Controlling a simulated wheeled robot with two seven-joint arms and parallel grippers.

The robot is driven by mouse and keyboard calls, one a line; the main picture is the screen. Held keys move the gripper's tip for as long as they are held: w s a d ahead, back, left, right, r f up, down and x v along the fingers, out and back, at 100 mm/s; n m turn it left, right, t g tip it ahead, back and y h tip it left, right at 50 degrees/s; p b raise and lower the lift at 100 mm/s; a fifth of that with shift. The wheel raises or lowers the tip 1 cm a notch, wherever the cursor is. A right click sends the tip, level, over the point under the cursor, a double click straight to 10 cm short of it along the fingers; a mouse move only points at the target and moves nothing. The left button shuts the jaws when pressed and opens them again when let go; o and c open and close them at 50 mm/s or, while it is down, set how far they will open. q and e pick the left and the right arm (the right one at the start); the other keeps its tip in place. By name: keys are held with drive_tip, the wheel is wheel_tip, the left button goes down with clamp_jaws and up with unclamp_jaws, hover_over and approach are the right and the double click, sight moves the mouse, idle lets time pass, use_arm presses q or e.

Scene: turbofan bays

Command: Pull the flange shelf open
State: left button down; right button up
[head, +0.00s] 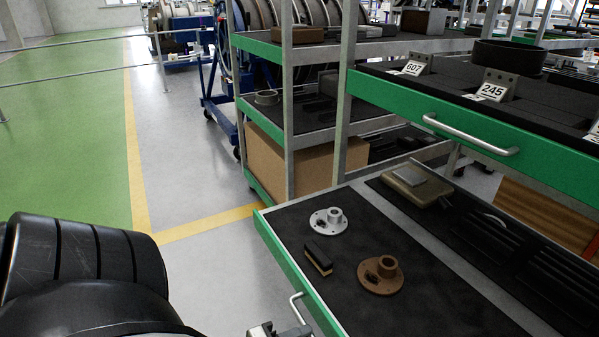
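The flange shelf (337,226) is the low green-edged drawer with a dark mat. It stands out from the rack beyond the upper drawer. On it lie a silver flange (328,221), a brown flange (381,275) and a black brush-like block (318,259). Its silver handle (297,301) shows at the bottom edge, partly cut off. A gripper tip, which I take for my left gripper (279,330), is at this handle. Most of it is below the frame, so I cannot tell whether it is shut on the handle. My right gripper is not in view.
An upper green drawer (397,104) with a silver handle (470,135) and number tags overhangs at right. Metal rack posts (347,90) stand behind the shelf. A cardboard box (275,165) sits on the rack. Grey floor (205,275) left of the shelf is clear.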

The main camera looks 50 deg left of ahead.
use_arm(q)
drive_tip(key=c, duration=1.8)
unclamp_jaws()
drive_tip(key=shift+s+f, duration=0.45)
drive_tip(key=shift+f, duration=0.05)
drive_tip(key=v, duration=1.5)
drive_tip(key=shift+s+r, duration=0.25)
drive_tip(key=shift+r, duration=0.2)
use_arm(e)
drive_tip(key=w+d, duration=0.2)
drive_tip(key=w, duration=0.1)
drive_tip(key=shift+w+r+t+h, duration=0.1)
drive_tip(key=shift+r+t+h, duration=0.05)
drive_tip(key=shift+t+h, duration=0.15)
